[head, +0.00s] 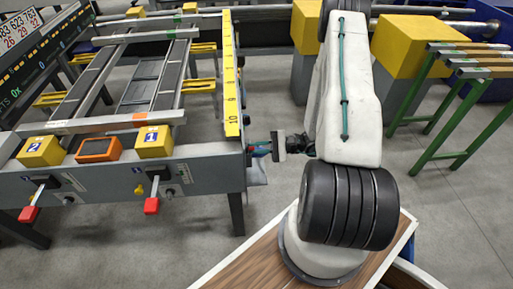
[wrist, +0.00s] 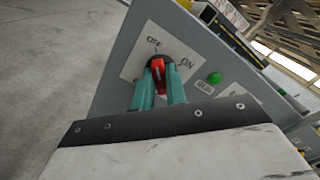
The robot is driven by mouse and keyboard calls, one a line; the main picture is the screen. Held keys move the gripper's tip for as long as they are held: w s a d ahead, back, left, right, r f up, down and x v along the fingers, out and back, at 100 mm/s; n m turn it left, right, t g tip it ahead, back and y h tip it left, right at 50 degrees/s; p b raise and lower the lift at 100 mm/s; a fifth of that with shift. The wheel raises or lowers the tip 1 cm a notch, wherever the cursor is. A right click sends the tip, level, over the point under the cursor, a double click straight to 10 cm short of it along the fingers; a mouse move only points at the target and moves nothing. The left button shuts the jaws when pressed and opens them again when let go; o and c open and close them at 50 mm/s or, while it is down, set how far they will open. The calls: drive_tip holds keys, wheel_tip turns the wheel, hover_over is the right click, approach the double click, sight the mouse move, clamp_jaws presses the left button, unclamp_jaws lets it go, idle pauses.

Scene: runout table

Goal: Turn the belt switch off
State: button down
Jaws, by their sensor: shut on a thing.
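The belt switch (wrist: 158,72) is a red handle on a pale plate with the words OFF and ON, in the wrist view. OFF is above the handle and ON is to its upper right. The handle's upper end lies just below OFF, but I cannot tell its exact setting. My gripper (wrist: 162,76) has its two teal fingers shut on the handle, one on each side. In the head view my gripper (head: 264,148) is at the right end of the grey table frame, and the switch is hidden there.
A green button (wrist: 215,78) sits right of the switch plate on the grey panel (wrist: 118,85). In the head view, two red-tipped levers (head: 151,205) stick out from the table's front. A yellow scale (head: 231,85) runs along its right edge. Green stands (head: 450,110) are at right.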

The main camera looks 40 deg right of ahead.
drive_tip(key=c, duration=1.4)
unclamp_jaws()
drive_tip(key=shift+c, duration=0.2)
drive_tip(key=shift+d, duration=0.1)
drive_tip(key=v, duration=0.7)
drive_tip(key=shift+s+d, duration=0.25)
